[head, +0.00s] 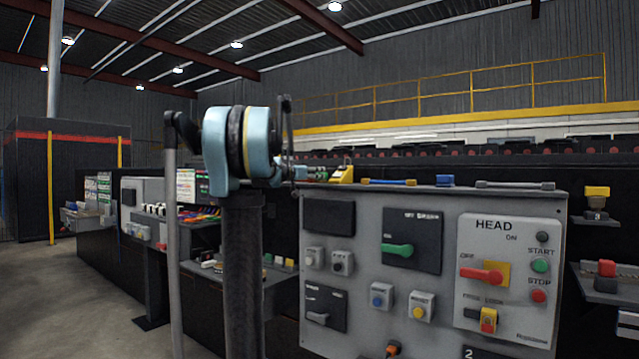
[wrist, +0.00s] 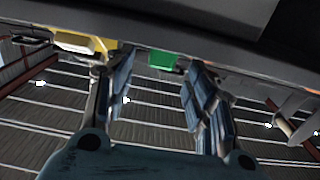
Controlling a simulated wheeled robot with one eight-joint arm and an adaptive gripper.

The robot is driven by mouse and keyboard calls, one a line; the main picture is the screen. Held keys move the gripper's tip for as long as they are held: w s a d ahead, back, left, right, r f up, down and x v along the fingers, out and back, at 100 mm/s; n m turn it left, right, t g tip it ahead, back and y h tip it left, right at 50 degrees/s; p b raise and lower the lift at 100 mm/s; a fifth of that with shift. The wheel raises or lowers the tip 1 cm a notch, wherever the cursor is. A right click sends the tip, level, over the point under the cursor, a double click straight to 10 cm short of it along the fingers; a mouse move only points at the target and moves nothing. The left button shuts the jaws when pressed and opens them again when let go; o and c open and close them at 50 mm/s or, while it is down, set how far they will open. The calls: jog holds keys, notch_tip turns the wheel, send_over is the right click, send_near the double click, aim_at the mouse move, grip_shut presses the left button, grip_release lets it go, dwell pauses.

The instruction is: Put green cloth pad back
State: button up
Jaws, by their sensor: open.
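A small green piece (wrist: 162,60), which looks like the green cloth pad, shows in the wrist view at the edge of a dark surface. In the head view my gripper (head: 291,172) is small and partly hidden behind my arm, near the top left of the grey control cabinet (head: 385,203). Small green bits (head: 318,174) show just right of it, but I cannot tell which is the pad.
A yellow object (head: 343,174) stands on the cabinet top right of my gripper, with blue (head: 388,182) and grey (head: 515,185) handles farther right. Switches and buttons cover the cabinet front. A bench (head: 240,275) with small items is lower left; open floor (head: 60,310) lies left.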

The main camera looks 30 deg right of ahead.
jog(key=x, duration=0.5)
jog(key=shift+w, duration=0.1)
grip_shut()
